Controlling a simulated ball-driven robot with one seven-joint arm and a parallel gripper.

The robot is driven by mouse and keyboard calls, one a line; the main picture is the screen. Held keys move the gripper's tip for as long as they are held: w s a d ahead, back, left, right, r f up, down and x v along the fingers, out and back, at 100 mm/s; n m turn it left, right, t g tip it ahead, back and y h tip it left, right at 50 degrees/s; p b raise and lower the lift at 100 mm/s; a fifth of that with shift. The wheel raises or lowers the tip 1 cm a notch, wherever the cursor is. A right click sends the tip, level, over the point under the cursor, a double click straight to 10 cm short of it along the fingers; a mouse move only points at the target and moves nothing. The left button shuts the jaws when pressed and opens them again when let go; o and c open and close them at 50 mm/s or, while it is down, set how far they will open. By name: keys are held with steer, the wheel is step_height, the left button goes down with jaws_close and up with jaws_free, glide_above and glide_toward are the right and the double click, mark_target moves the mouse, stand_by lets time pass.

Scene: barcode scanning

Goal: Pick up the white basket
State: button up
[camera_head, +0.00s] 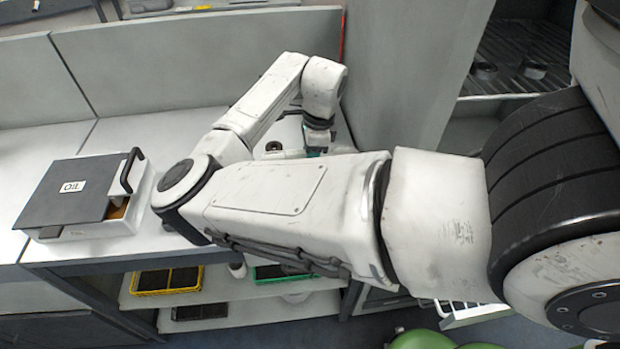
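A white slatted basket-like thing (468,314) shows at the lower right, below my arm and mostly hidden by it. I cannot tell whether it is a loose basket. On the counter at the left stands a white box (122,222) with a dark handle and a dark lid labelled "OIL" (75,192). My gripper (318,146) points down over the counter near its back right, far from the slatted thing. Its fingertips are hidden behind my forearm. A bit of teal shows there, and I cannot tell whether it is held.
A yellow-rimmed tray (167,290) and a green-rimmed one (275,272) sit on the shelf below the counter (200,258). A small round part (274,146) lies by my gripper. A grey panel (405,75) stands at the right. Green rounded shapes (420,340) are at the bottom.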

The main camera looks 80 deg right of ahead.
jaws_close()
stand_by(1.0)
